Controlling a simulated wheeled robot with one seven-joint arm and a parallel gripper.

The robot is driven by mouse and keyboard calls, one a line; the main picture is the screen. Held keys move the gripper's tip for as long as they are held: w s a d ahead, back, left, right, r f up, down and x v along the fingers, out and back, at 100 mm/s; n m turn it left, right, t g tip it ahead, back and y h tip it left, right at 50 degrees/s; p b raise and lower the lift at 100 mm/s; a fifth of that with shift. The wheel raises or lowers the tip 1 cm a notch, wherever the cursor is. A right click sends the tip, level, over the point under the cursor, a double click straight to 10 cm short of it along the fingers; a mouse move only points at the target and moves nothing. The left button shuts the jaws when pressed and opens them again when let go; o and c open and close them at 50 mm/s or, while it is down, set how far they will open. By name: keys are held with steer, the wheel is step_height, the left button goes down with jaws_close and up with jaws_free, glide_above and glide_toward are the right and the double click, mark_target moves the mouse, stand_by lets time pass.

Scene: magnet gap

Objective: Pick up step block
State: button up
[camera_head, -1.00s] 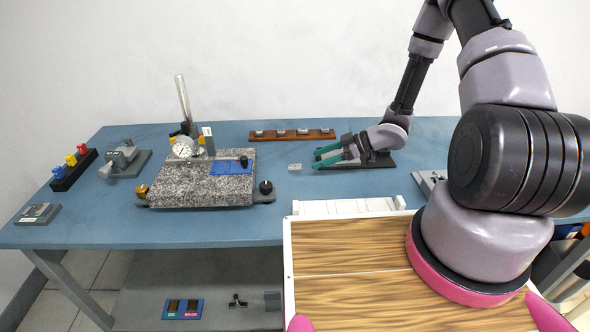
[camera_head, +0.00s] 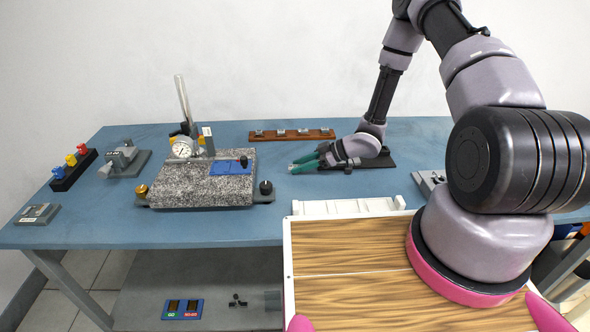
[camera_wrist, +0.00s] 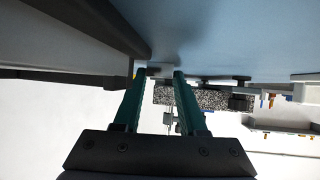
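The step block (camera_head: 291,166) is a small light-grey metal piece lying on the blue table, right of the granite plate. In the head view it is mostly hidden by my fingertips. My gripper (camera_head: 299,163), with green fingers, is low over the table and points left at the block. In the wrist view, the fingers of my gripper (camera_wrist: 160,73) stand apart, and a pale piece, seemingly the block (camera_wrist: 160,71), shows between their tips. I see no clear sign that the fingers press on it.
The granite plate (camera_head: 200,190) with a dial gauge (camera_head: 182,149) stands to the left. A brown rack (camera_head: 293,135) with several small pieces lies behind. A dark mat (camera_head: 380,160) lies under my wrist. A white slotted holder (camera_head: 345,206) is in front.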

jaws_close()
steer(key=shift+r, duration=0.1)
